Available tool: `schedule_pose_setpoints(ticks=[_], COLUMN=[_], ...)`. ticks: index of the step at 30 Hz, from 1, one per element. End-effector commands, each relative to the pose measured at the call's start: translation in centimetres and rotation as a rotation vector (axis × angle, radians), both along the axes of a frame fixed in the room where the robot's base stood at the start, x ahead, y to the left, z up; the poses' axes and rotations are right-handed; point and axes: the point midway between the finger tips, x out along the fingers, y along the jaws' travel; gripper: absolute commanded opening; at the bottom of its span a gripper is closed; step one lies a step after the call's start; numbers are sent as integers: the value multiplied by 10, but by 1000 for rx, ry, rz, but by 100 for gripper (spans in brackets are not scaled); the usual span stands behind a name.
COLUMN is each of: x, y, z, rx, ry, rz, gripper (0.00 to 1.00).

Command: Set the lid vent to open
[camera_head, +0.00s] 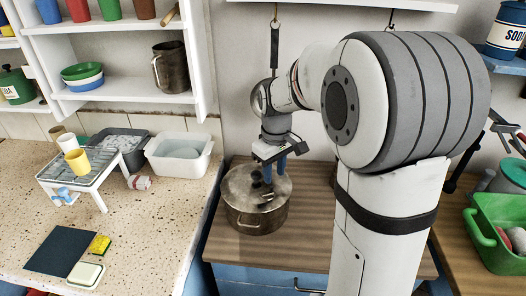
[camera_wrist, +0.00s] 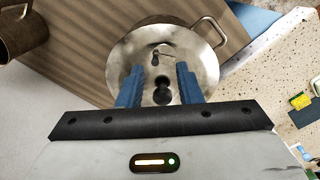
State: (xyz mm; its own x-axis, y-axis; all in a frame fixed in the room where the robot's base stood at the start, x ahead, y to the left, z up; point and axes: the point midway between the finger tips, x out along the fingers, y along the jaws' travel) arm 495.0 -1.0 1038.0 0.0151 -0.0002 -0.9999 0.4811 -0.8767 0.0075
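A metal pot (camera_head: 256,219) stands on the wooden counter, with a round steel lid (camera_head: 238,184) on it. The lid also shows in the wrist view (camera_wrist: 192,50). It has a dark knob (camera_wrist: 161,95) and a small vent piece (camera_wrist: 162,53) beyond the knob; the vent's setting is too small to tell. My gripper (camera_head: 271,172) is above the lid, pointing down. In the wrist view its blue fingers (camera_wrist: 161,72) are apart, with the knob and vent showing in the gap. I cannot tell whether they touch the lid. Nothing is held.
A pot handle (camera_wrist: 212,32) sticks out at the upper right in the wrist view. Another metal vessel (camera_wrist: 20,32) stands at upper left there. In the head view, a white basin (camera_head: 180,155) and a drying rack (camera_head: 80,170) stand left on the speckled counter. A green crate (camera_head: 497,235) is at right.

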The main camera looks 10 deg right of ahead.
Motion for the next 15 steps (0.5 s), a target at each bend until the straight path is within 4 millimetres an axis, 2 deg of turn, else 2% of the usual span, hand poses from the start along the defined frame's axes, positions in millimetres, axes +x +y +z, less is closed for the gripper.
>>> schedule_pose_setpoints(ticks=[1, 6, 11, 15], x=[8, 21, 21, 21], y=[0, 1, 1, 1], z=[11, 12, -8, -32], rx=[0, 0, 0, 0], ry=[8, 17, 20, 21], rz=[20, 59, 64, 64], gripper=[32, 32, 32, 32])
